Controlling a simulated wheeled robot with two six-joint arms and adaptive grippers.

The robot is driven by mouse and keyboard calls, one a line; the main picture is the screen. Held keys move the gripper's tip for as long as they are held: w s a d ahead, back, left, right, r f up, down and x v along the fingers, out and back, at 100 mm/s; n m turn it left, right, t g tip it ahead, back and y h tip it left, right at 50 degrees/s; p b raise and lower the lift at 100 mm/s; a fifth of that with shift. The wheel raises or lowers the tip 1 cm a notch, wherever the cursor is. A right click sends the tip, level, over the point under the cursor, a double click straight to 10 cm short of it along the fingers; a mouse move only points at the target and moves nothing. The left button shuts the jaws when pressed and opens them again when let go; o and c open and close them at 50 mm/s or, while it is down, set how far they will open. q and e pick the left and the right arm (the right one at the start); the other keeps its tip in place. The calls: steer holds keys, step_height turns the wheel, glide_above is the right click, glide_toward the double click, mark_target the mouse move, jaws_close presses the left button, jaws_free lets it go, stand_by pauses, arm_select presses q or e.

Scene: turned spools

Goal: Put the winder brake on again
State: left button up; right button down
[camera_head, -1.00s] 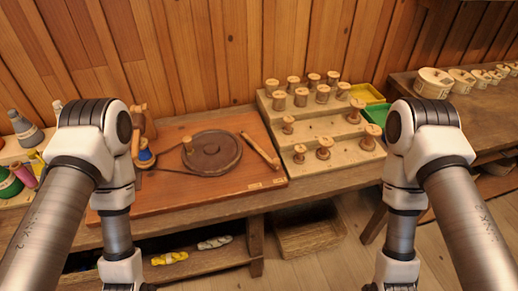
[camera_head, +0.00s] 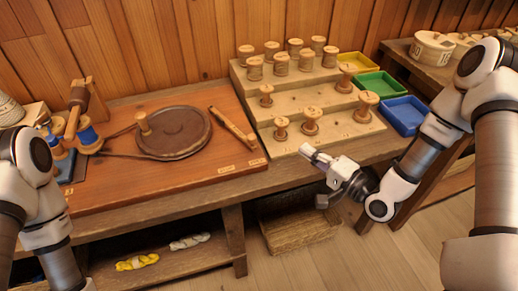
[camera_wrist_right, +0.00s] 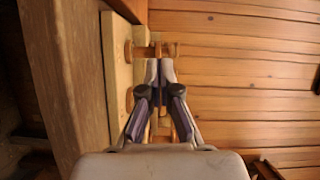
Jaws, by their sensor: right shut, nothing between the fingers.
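My right gripper (camera_head: 312,152) is shut and empty, in front of the spool rack and right of the winder. Its shut fingers also show in the right wrist view (camera_wrist_right: 160,72), with the rack beyond. My left gripper is out of view.
The stepped rack (camera_head: 345,131) holds several wooden spools. Yellow, green and blue trays (camera_head: 404,115) stand right of it. Blue-wound spools on a wooden stand (camera_head: 88,138) are left of the winder.

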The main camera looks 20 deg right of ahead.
steer(key=shift+a+r, duration=0.1)
steer(key=shift+r, duration=0.05)
steer(key=shift+w+f, duration=0.2)
steer(key=x, duration=1)
steer(key=shift+r+p, duration=0.15)
steer(key=shift+p, duration=0.15)
steer(key=a, duration=0.1)
steer(key=s+a, duration=0.1)
steer(key=shift+a, duration=0.9)
steer(key=shift+f, duration=0.2)
